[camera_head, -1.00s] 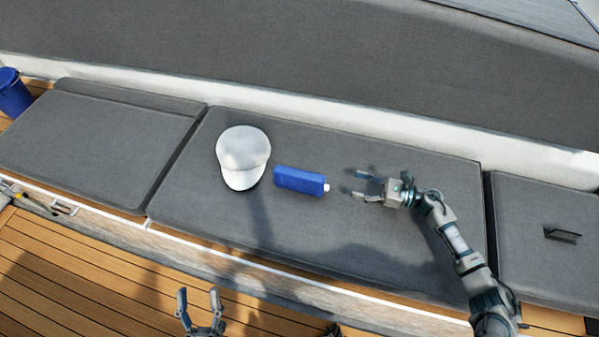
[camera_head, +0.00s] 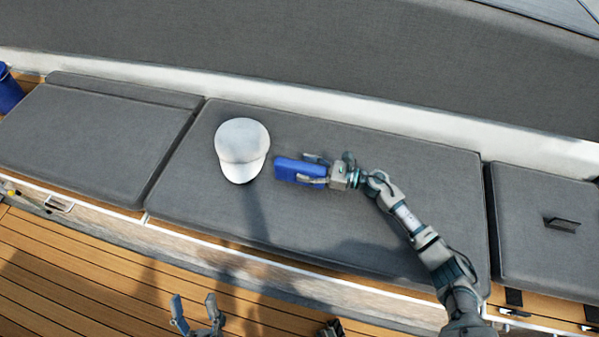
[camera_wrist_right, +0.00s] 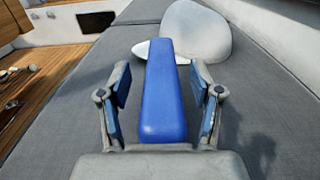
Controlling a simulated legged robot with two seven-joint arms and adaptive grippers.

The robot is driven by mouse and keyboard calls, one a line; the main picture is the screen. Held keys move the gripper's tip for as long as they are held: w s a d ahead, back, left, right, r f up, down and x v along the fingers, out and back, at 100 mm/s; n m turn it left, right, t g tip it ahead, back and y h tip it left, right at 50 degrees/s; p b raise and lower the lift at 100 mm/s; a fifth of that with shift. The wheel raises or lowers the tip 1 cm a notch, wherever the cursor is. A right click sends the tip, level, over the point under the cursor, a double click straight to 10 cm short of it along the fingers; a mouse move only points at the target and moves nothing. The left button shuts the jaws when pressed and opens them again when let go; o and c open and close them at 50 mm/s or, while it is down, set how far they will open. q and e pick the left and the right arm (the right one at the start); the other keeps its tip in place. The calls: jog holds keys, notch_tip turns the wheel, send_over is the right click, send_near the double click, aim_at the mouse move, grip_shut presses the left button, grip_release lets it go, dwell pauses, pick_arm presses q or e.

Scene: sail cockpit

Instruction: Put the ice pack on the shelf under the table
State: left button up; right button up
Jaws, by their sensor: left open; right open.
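The blue ice pack (camera_head: 288,170) lies on the grey seat cushion, just right of the white cap. My right gripper (camera_head: 315,170) is open, with one finger on each side of the ice pack's right end. The right wrist view shows the ice pack (camera_wrist_right: 165,95) lying lengthwise between the two open fingers, with a gap on each side. My left gripper (camera_head: 196,308) is open and empty above the wooden deck at the bottom of the head view. No table or shelf can be made out.
The white cap (camera_head: 241,148) lies close beyond the ice pack's left end. The cushion (camera_head: 390,160) is otherwise clear. A blue bucket (camera_head: 9,92) stands at the far left. A dark bracket-like object (camera_head: 561,224) lies on the right cushion.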

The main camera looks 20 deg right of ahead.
jog(key=shift+w+a, duration=0.15)
jog(key=shift+a, duration=0.1)
jog(key=shift+d+f, duration=0.1)
jog(key=shift+d, duration=0.4)
grip_shut()
jog(key=shift+a, duration=0.1)
jog(key=shift+a, duration=0.2)
